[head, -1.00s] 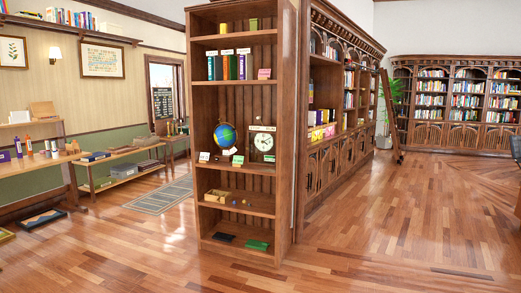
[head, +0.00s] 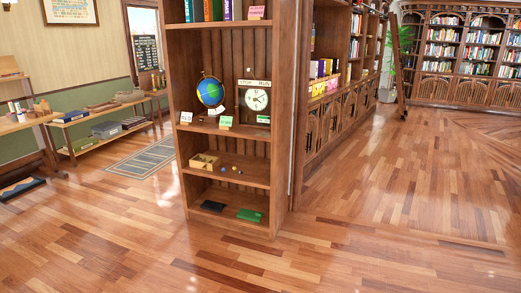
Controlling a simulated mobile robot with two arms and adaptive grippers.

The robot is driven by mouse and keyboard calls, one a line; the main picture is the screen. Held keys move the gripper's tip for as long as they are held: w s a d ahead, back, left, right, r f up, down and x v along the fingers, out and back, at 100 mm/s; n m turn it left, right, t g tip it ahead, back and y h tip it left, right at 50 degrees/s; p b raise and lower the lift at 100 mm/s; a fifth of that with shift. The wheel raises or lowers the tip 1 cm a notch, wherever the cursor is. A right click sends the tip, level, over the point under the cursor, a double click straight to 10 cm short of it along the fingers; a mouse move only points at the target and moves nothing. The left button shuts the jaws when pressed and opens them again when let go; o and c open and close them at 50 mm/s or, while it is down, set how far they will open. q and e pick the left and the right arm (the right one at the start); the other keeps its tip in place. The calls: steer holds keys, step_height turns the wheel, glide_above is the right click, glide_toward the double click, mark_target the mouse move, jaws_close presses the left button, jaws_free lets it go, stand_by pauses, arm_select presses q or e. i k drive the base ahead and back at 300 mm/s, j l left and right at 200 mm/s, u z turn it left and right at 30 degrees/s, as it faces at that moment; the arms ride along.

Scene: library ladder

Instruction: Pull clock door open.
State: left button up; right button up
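The clock (head: 256,101) stands on a middle shelf of the tall wooden bookcase at the centre of the head view. It has a white round face in a pale square front, with a lettered strip above it. Whether its door is shut or ajar is too small to tell. A blue globe (head: 210,91) stands just left of it on the same shelf. Neither of my grippers is in view.
Small cards (head: 226,122) stand along the clock's shelf edge. Open wooden floor (head: 400,190) lies in front and right. Low tables (head: 110,122) line the left wall.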

mark_target(237, 106)
steer(key=i+z, duration=0.1)
steer(key=i, duration=2.25)
